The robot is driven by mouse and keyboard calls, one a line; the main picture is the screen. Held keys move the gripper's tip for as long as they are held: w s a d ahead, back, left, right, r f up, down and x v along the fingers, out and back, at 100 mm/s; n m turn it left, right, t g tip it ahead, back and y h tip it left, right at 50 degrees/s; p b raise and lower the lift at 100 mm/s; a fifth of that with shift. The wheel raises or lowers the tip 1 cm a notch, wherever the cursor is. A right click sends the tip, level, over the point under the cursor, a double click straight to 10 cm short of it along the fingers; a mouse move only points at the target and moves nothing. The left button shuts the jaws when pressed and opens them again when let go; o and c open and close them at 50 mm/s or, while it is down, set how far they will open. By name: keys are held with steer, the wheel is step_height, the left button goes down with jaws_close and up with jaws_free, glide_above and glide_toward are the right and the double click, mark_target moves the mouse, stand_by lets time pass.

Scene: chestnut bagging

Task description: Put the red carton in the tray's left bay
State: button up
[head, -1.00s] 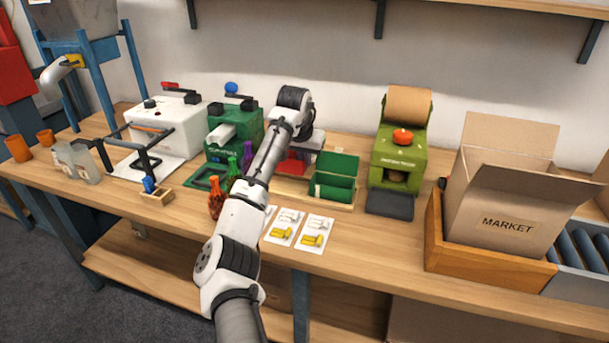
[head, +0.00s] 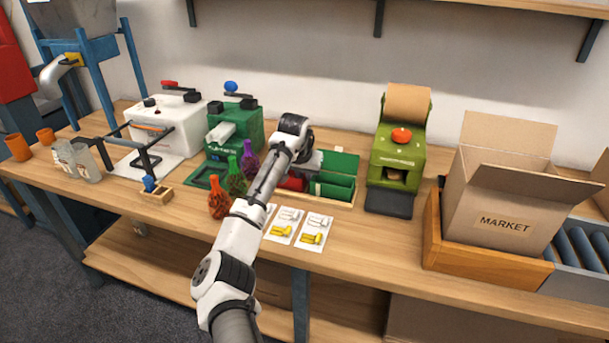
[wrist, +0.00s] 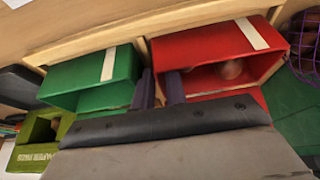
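The red carton (wrist: 215,52) has a white stripe, and its open mouth shows a round brown thing inside. In the head view it (head: 292,184) is partly hidden by my arm. It sits low at the left side of the wooden tray (wrist: 142,47), left of the green carton (head: 332,188). The green carton also shows in the wrist view (wrist: 92,75), across the tray's divider. My gripper (wrist: 159,88) has its fingers close together at the red carton's side wall, one finger outside and one inside the mouth. It appears shut on that wall.
Several coloured net-covered bottles (head: 236,178) stand left of my arm. Picture cards (head: 298,227) lie in front. A MARKET box (head: 500,195) stands further right.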

steer(key=shift+o, duration=1)
steer(key=b+v, duration=0.1)
steer(key=v, duration=1.1)
steer(key=shift+r+b, duration=0.2)
steer(key=shift+b, duration=0.15)
steer(key=shift+w, duration=0.1)
